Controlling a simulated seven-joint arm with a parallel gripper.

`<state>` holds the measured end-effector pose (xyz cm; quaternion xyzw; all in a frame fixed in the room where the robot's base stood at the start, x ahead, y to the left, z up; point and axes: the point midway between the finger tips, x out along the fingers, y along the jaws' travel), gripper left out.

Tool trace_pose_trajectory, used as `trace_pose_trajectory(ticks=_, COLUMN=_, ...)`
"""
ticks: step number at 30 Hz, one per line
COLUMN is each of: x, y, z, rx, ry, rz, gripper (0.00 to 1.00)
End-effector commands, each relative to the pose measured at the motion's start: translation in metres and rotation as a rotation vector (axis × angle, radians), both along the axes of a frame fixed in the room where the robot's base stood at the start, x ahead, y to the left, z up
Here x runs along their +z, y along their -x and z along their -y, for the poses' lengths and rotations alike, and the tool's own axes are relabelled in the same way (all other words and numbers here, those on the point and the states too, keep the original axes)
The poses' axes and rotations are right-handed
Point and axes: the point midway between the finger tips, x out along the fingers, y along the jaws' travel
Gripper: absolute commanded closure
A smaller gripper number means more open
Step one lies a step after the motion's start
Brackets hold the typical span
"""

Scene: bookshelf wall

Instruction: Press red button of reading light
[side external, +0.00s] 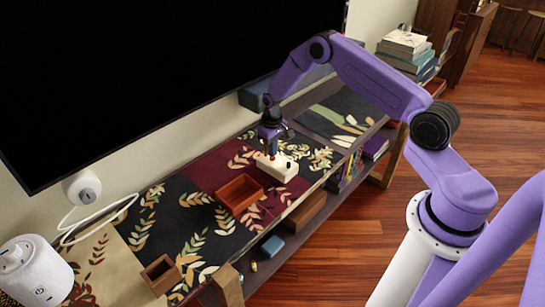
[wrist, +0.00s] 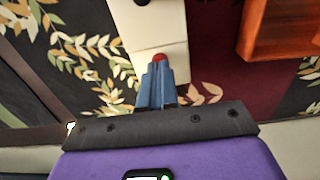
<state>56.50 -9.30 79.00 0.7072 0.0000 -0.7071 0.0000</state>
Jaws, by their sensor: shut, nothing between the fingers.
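The reading light's switch box is a white block (side external: 281,168) lying on the patterned shelf top. A small red button (side external: 272,157) shows on it, with a dark knob on the same block. My gripper (side external: 271,149) points down just above the red button. In the wrist view, the blue fingers (wrist: 157,70) are shut with nothing between them. Their tips overlap the lower edge of the red button (wrist: 159,57), and the white block (wrist: 150,25) extends beyond it. I cannot tell whether the tips touch the button.
An open orange-brown wooden box (side external: 239,194) sits close to the white block; it also shows in the wrist view (wrist: 247,38). A smaller wooden box (side external: 160,274) and a white cylindrical device (side external: 36,271) stand at the left. A large black screen (side external: 150,75) hangs behind the shelf.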

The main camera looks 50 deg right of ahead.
Motion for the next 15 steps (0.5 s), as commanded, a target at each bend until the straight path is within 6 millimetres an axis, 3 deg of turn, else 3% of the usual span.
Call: trace_pose_trajectory(ticks=15, x=-0.0066, y=0.0000, z=0.0001, rx=0.000, ry=0.000, rz=0.000, gripper=1.00)
